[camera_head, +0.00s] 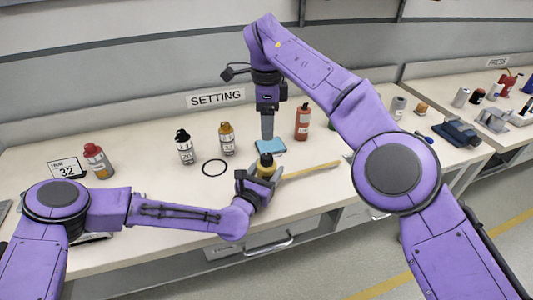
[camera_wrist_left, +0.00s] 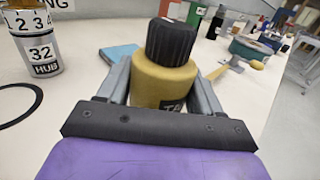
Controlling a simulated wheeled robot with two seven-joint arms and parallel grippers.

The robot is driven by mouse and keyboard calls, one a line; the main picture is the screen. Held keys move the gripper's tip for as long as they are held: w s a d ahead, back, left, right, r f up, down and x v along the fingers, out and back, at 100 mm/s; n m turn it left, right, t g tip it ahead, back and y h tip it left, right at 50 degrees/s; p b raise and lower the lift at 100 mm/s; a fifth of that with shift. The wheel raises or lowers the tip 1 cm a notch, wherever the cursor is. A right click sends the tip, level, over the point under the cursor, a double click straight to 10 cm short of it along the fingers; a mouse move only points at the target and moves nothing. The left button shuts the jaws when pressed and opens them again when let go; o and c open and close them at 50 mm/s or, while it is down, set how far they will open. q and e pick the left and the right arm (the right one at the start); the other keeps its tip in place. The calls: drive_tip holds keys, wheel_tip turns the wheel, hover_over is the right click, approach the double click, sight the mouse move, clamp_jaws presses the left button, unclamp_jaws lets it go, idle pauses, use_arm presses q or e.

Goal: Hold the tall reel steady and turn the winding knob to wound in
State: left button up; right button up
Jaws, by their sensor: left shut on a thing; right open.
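The tall reel (camera_wrist_left: 165,82) is a yellow cylinder with a partly hidden label. The ribbed black winding knob (camera_wrist_left: 171,40) sits on its top. My left gripper (camera_wrist_left: 163,92) is shut on the reel, with a finger on each side, below the knob. In the head view the reel (camera_head: 264,172) stands upright near the bench's front edge, with its dark knob (camera_head: 266,158) facing up. My right gripper (camera_head: 267,126) points down behind and above the reel, over a blue pad, apart from the knob. It is open, though its fingers look nearly in line from here.
The blue pad (camera_head: 270,147) lies just behind the reel and a wooden stick (camera_head: 312,170) lies to its right. A black ring (camera_head: 214,168) and several bottles, including a red one (camera_head: 302,122), stand around. Free bench (camera_head: 150,180) lies at left.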

sight(266, 156)
wheel_tip(266, 156, down, 10)
drive_tip(key=shift+f, duration=0.2)
drive_tip(key=c, duration=1)
drive_tip(key=shift+c, duration=0.2)
